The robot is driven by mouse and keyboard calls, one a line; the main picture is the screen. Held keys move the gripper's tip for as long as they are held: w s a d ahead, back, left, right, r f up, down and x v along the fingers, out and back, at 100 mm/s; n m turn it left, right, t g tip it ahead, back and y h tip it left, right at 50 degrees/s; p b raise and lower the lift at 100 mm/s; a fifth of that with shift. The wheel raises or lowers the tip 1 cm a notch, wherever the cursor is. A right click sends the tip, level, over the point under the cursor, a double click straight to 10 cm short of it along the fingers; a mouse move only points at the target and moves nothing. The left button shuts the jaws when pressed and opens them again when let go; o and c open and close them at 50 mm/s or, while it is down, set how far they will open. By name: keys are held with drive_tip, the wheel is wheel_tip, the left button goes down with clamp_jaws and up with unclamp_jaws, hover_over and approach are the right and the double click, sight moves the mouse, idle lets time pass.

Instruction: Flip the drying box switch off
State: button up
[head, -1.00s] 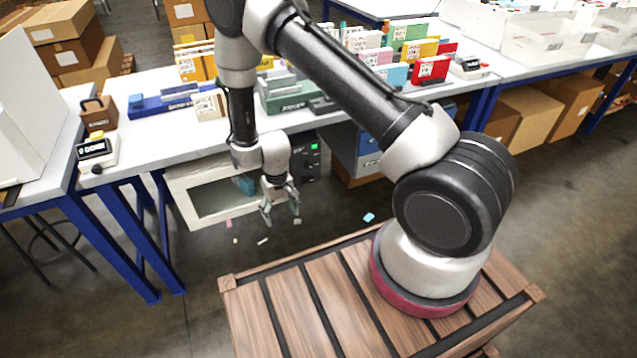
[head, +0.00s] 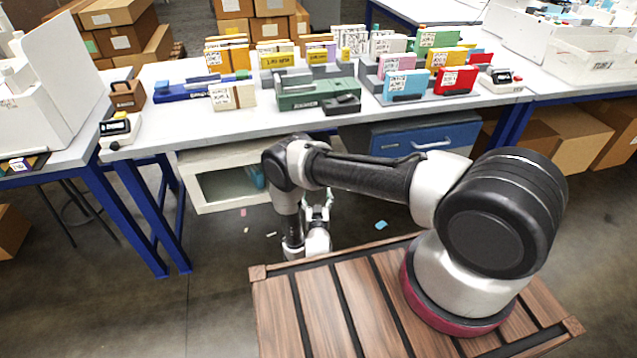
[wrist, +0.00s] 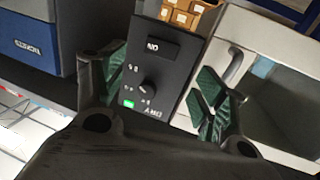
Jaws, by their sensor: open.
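The drying box (head: 215,157), white with a dark window, stands under the workbench in the head view. Its black control panel (wrist: 174,72) fills the middle of the wrist view, upside down, but my arm hides it in the head view. The panel bears a dark ON-marked rectangle (wrist: 150,47), a round knob (wrist: 147,88) and a lit green light (wrist: 128,103). I cannot tell the switch's position. My gripper (wrist: 160,88) is open and empty, its green-padded fingers on either side of the panel in view. I cannot tell whether they touch it. In the head view it is mostly hidden.
A blue drawer cabinet (head: 425,137) stands beside the box, also seen in the wrist view (wrist: 30,45). The workbench edge (head: 240,131) is above, with blue legs (head: 140,220) at left. Small scraps lie on the otherwise clear floor (head: 215,250).

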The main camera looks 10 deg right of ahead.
drive_tip(key=x, duration=0.7)
drive_tip(key=shift+w+r, duration=0.2)
drive_tip(key=shift+w, duration=0.25)
